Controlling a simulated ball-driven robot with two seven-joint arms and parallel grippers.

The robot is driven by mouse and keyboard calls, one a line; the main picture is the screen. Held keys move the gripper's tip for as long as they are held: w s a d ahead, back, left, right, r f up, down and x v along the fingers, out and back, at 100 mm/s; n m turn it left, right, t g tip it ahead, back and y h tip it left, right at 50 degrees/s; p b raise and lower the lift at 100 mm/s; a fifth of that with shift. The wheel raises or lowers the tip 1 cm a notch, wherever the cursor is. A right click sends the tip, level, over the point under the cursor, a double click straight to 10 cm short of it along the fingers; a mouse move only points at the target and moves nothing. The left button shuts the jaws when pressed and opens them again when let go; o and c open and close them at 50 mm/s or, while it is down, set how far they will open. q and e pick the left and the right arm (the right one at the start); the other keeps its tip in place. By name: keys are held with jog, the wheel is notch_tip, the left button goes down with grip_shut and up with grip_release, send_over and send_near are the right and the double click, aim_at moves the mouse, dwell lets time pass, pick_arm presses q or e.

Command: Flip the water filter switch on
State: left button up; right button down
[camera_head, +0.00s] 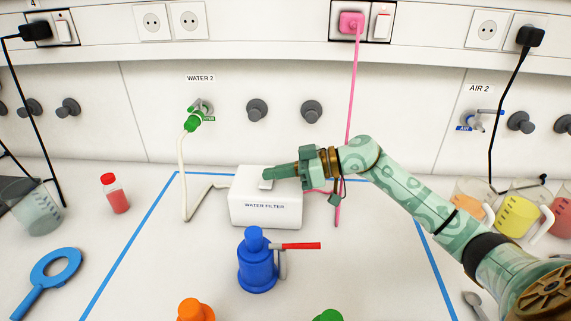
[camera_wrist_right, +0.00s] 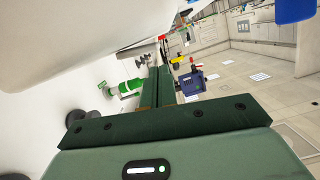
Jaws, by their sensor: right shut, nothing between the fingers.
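The white water filter box (camera_head: 265,208) stands on the bench, with its label on the front face. A small pale switch (camera_head: 266,184) sits on its top face, near the fingertips. My right gripper (camera_head: 270,172) is shut and empty, its fingers pointing left across the box's top. Whether the fingers touch the switch, and which way it is set, I cannot tell. In the right wrist view the closed fingers (camera_wrist_right: 160,85) lie beside a large white surface (camera_wrist_right: 120,35), likely the filter box. The switch is not visible there. My left gripper is not in view.
A blue bottle with a red-tipped lever (camera_head: 257,265) stands in front of the filter. A pale hose runs from the green tap (camera_head: 193,120) to the box. A pink cord (camera_head: 352,100) hangs behind my right gripper. Beakers (camera_head: 517,212) stand at the right.

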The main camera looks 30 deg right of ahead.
jog(key=shift+s+f, duration=0.1)
jog(key=shift+f, duration=0.55)
